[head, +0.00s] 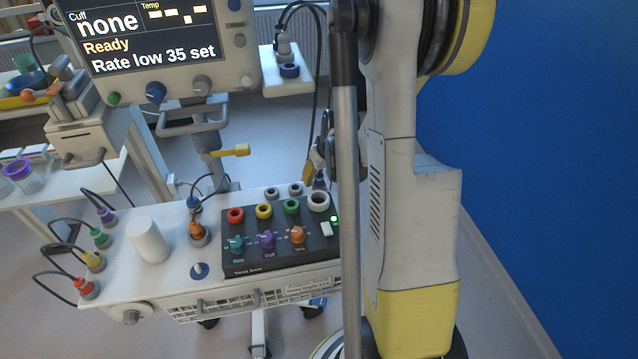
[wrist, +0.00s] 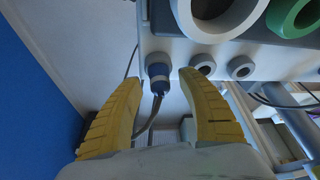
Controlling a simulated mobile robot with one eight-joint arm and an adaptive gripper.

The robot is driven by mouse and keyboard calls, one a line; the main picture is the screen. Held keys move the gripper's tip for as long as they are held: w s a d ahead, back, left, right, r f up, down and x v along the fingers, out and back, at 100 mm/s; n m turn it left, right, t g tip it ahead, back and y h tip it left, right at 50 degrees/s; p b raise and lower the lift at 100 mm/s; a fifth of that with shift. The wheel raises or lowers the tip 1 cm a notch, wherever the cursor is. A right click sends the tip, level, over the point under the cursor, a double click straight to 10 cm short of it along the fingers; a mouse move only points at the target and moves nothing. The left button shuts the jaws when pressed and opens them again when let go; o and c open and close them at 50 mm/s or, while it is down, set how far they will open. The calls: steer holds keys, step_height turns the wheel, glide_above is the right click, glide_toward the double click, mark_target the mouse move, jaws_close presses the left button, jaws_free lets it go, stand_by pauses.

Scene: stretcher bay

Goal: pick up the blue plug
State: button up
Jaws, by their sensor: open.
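The blue plug (wrist: 158,72) sits at the rear edge of the dark socket panel, in line with two small grey sockets. It has a grey band, and a cable runs from it toward my gripper. In the head view the plug (head: 319,184) is small, just behind the large white socket. My gripper (wrist: 160,80) is open, with a yellow finger on each side of the plug in the wrist view; I see no clear contact. In the head view my gripper (head: 311,172) is partly hidden by a grey pole and my arm.
The panel (head: 280,262) carries red, yellow, green and white sockets and several knobs. A white cylinder (head: 148,240) and several cabled plugs stand on the cart to the left. A monitor (head: 165,50) hangs above. A blue wall (head: 540,120) fills the right.

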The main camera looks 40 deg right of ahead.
jaws_close()
steer(key=shift+r, duration=0.1)
